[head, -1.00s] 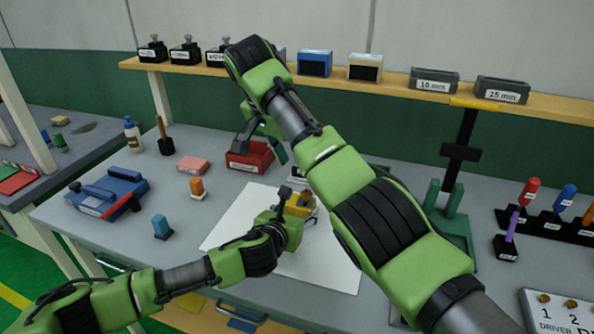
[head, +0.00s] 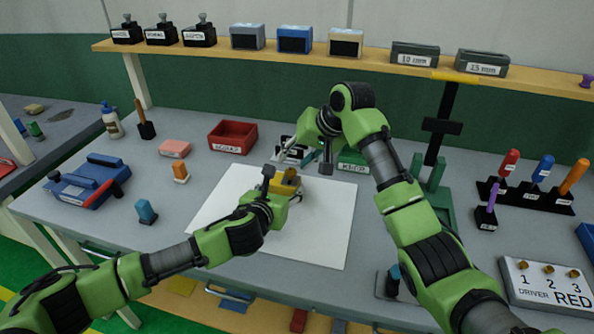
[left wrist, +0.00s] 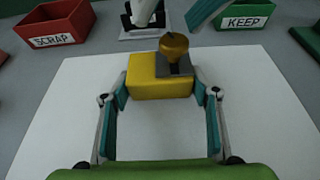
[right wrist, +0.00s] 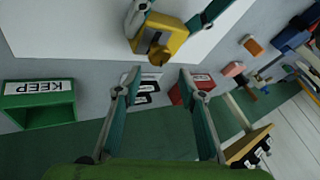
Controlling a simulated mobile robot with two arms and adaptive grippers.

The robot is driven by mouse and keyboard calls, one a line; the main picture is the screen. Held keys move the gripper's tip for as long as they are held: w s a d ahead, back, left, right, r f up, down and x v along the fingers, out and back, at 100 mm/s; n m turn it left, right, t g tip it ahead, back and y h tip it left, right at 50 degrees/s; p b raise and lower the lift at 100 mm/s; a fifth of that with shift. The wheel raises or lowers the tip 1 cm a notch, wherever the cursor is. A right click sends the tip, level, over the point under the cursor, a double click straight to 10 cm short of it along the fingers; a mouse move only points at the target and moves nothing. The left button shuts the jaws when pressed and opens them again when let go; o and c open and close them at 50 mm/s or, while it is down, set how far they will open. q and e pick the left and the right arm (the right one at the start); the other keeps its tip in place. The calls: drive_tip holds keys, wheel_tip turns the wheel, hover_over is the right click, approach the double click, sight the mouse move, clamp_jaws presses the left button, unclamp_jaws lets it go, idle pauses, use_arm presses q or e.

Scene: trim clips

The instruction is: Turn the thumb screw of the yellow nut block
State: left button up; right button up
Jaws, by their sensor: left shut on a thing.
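The yellow nut block (left wrist: 148,82) sits between the two fingers of my left gripper (left wrist: 160,88), which is shut on its sides over the white sheet (head: 325,228). Its gold thumb screw (left wrist: 174,45) stands at the far side of the block, by a grey slotted part. In the head view the block (head: 288,180) is small and partly hidden by my left gripper. My right gripper (right wrist: 160,78) is open and empty, just beyond the block. In the right wrist view the screw (right wrist: 158,56) lies ahead, near its open fingertips and apart from them.
A red SCRAP bin (head: 232,137) stands behind to the left, and a green KEEP bin (right wrist: 40,112) behind to the right. A screwdriver rack (head: 525,196) and a numbered board (head: 545,285) are at the right.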

sight(292, 172)
drive_tip(key=s+d+n+y, duration=0.1)
drive_tip(key=d, duration=0.1)
drive_tip(key=d+n+t+y, duration=0.1)
drive_tip(key=d+n, duration=0.1)
drive_tip(key=s+d+f+n+t+y, duration=0.1)
drive_tip(key=d, duration=0.1)
drive_tip(key=shift+s+n, duration=0.3)
drive_tip(key=shift+s, duration=0.05)
drive_tip(key=s+d+r+n+t+y, duration=0.1)
drive_tip(key=s+d+r+n+y, duration=0.15)
drive_tip(key=s+n, duration=0.4)
drive_tip(key=shift+m, duration=0.45)
drive_tip(key=x, duration=1.1)
drive_tip(key=shift+w+a+r, duration=0.15)
drive_tip(key=shift+r, duration=0.15)
clamp_jaws()
